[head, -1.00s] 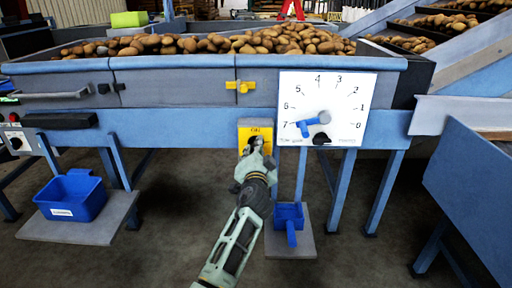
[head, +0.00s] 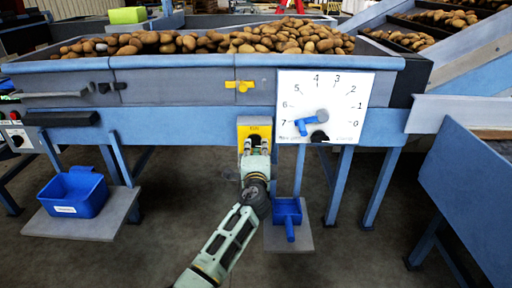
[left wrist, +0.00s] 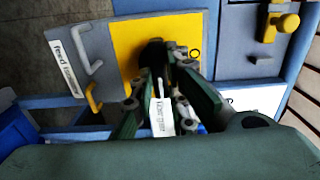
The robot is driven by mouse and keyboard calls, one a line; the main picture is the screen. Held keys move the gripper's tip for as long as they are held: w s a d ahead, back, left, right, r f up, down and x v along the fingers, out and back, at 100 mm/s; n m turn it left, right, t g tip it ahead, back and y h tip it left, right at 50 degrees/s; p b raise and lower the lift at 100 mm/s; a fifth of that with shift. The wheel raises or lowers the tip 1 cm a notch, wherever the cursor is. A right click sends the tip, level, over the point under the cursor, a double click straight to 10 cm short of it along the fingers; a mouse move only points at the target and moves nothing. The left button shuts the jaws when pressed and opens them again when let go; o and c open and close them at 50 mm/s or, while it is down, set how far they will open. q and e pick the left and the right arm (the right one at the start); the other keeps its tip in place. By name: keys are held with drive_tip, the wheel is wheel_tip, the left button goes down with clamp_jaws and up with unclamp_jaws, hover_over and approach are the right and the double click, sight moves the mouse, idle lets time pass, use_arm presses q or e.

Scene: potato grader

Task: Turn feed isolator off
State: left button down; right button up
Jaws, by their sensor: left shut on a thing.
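The feed isolator (head: 243,124) is a grey box with a yellow face on the blue frame below the potato bed. In the left wrist view its yellow face (left wrist: 128,44) fills the upper middle, with a grey labelled strip beside it. My left gripper (head: 256,147) is at the isolator's face. In the left wrist view my left gripper (left wrist: 168,66) is shut around the black rotary handle (left wrist: 153,52). The fingers hide most of the handle, so its exact angle is unclear. A white strip with lettering (left wrist: 161,112) shows between the fingers. My right gripper is not in view.
A white dial board (head: 345,105) with a blue pointer is right of the isolator. A blue scoop (head: 288,212) sits on a low shelf below. A yellow latch (head: 240,86) is above. A blue tub (head: 73,193) stands at left. Open floor lies in front.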

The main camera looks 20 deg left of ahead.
use_arm(q)
drive_tip(key=shift+d, duration=0.1)
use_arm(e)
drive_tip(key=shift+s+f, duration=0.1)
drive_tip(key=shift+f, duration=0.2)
use_arm(q)
drive_tip(key=c, duration=1.7)
unclamp_jaws()
drive_tip(key=shift+s, duration=0.1)
drive_tip(key=v, duration=1.2)
